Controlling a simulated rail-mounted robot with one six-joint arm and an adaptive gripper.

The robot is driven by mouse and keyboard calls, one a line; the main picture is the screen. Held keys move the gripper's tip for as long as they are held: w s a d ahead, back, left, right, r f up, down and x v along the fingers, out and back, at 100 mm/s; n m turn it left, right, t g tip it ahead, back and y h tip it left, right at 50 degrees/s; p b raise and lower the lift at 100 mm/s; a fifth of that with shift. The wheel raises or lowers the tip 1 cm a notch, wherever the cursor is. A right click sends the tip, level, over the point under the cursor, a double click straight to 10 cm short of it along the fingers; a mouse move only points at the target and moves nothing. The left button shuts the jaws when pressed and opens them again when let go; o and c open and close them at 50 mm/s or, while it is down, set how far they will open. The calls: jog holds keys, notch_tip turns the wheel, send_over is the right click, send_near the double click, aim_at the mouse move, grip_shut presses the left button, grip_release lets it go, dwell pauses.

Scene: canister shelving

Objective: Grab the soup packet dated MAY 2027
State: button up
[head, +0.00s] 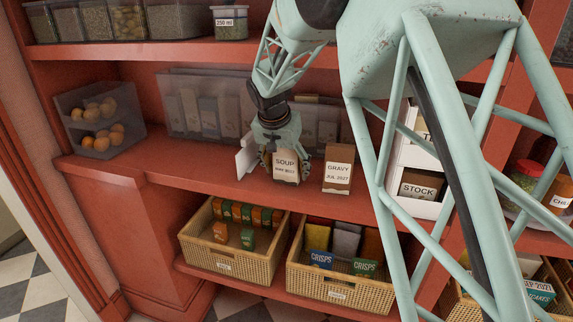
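The soup packet (286,172) is a small tan pack with a white label reading SOUP. The smaller date line under it is too blurred to read with certainty. It is at the middle red shelf, near the front edge, leaning slightly in the picture. My gripper (281,152) is right at its upper part, pointing down. The packet hides part of the fingers, so I cannot tell whether they are closed on it or just around it. A brown gravy packet (338,178) labelled GRAVY, JUL 2027 stands just to the right, apart from it.
Clear bins with packets (205,118) stand behind my gripper. A white piece (245,156) is close on its left. A stock box (420,187) is to the right in a white rack. Wicker baskets (226,262) sit below. The shelf front (190,163) at left is bare.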

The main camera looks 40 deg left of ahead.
jog(key=c, duration=0.8)
jog(key=shift+r, duration=0.1)
jog(key=shift+r, duration=0.6)
jog(key=shift+s+r, duration=0.1)
jog(key=shift+s, duration=0.1)
jog(key=s+d, duration=0.1)
jog(key=s, duration=0.4)
jog(key=s+d+b, duration=0.1)
jog(key=s+d, duration=0.1)
jog(key=s, duration=0.4)
jog(key=s+d+b, duration=0.1)
jog(key=s+d, duration=0.1)
jog(key=s, duration=0.4)
jog(key=shift+d+r, duration=0.15)
jog(key=shift+r, duration=0.05)
